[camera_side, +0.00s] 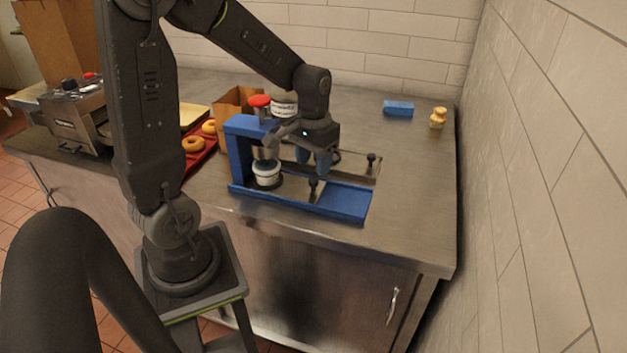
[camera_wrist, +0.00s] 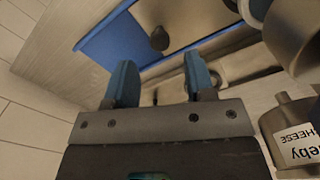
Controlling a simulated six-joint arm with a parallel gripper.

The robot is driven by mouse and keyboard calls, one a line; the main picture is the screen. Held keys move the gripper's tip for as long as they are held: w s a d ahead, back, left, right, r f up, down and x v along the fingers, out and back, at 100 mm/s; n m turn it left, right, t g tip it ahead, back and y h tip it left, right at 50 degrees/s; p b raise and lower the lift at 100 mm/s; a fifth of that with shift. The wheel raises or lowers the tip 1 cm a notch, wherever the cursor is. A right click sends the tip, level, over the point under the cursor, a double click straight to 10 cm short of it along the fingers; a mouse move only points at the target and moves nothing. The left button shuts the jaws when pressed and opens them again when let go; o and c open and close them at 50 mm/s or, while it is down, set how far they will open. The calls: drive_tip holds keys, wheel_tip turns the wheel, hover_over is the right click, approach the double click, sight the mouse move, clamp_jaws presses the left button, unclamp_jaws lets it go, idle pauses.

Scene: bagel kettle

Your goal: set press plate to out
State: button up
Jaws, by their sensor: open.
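The blue press (camera_side: 238,150) stands on the steel counter, with a red knob (camera_side: 260,101) on top. A flat metal plate, which looks like the press plate (camera_side: 340,166), lies along its blue base and carries black knobs (camera_side: 314,186) (camera_side: 371,160). In the wrist view, a metal plate (camera_wrist: 195,15) shows with one dark knob (camera_wrist: 159,40) just beyond the fingertips. A white-and-grey cup (camera_side: 266,172) sits under the press head. My gripper (camera_side: 313,162) is open and empty above the plate; its blue fingers (camera_wrist: 158,76) straddle no object. My wrist hides part of the press.
A labelled can (camera_wrist: 295,132) stands close by at the wrist view's right. A red tray (camera_side: 202,157) with bagels (camera_side: 193,144) and a cardboard box (camera_side: 232,104) are left of the press. A blue block (camera_side: 398,109) and yellow object (camera_side: 438,118) stand back right.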

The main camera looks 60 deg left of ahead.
sight(313, 179)
wheel_tip(313, 179, down, 6)
drive_tip(key=shift+r, duration=0.1)
drive_tip(key=shift+c, duration=0.2)
clamp_jaws()
idle(0.4)
